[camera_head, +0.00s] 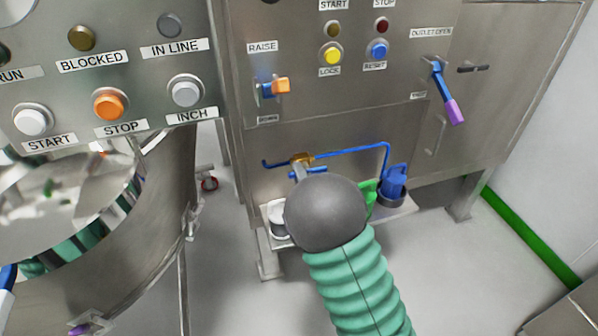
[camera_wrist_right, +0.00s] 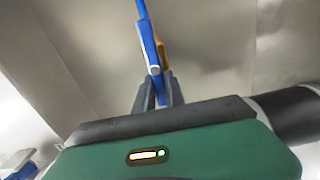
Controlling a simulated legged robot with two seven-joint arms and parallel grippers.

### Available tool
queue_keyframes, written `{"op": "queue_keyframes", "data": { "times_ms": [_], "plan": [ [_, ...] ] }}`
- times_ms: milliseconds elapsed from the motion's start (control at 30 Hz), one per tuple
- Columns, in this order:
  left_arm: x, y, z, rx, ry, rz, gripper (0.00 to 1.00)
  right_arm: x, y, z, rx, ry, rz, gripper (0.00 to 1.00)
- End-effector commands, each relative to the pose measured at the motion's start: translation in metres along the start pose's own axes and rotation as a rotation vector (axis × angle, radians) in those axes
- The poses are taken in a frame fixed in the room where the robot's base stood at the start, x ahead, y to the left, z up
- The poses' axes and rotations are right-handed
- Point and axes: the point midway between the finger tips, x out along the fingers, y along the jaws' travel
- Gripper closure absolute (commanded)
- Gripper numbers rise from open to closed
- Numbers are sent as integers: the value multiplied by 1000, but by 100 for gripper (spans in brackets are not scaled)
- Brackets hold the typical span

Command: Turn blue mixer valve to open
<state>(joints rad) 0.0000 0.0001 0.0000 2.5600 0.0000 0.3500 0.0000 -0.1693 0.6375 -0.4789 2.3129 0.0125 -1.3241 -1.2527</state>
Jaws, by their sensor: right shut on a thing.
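The mixer valve has a brass body (camera_head: 302,158) on a thin blue pipe (camera_head: 352,150), low on the steel cabinet. Its blue handle (camera_head: 315,170) lies roughly level just below the body in the head view. My right gripper (camera_head: 299,172) reaches up to it, mostly hidden behind my dark round wrist. In the right wrist view the two dark fingers (camera_wrist_right: 156,90) are shut on the lower end of the blue handle (camera_wrist_right: 149,45), with the brass part (camera_wrist_right: 162,52) behind it. My left gripper is not in view.
The cabinet carries an orange-tipped RAISE selector (camera_head: 274,88), yellow and blue buttons, and a purple-tipped outlet lever (camera_head: 448,98). A small shelf (camera_head: 398,212) below holds a blue container (camera_head: 394,182) and a green item (camera_head: 369,190) close to my wrist. A steel bowl (camera_head: 125,240) stands at left.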

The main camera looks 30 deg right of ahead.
Motion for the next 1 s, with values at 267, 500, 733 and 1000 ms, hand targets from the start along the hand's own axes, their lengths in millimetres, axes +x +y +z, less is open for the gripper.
{"op": "queue_keyframes", "data": {
  "times_ms": [267,500,733,1000],
  "plan": [
    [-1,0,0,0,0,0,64,-2,-7,-2,-55,6,-14,100],
    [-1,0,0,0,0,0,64,-2,-9,-3,-61,6,-17,100],
    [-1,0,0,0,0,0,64,-2,-9,-3,-61,7,-18,76],
    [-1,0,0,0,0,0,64,-1,-5,-1,-59,4,-9,64]
  ]
}}
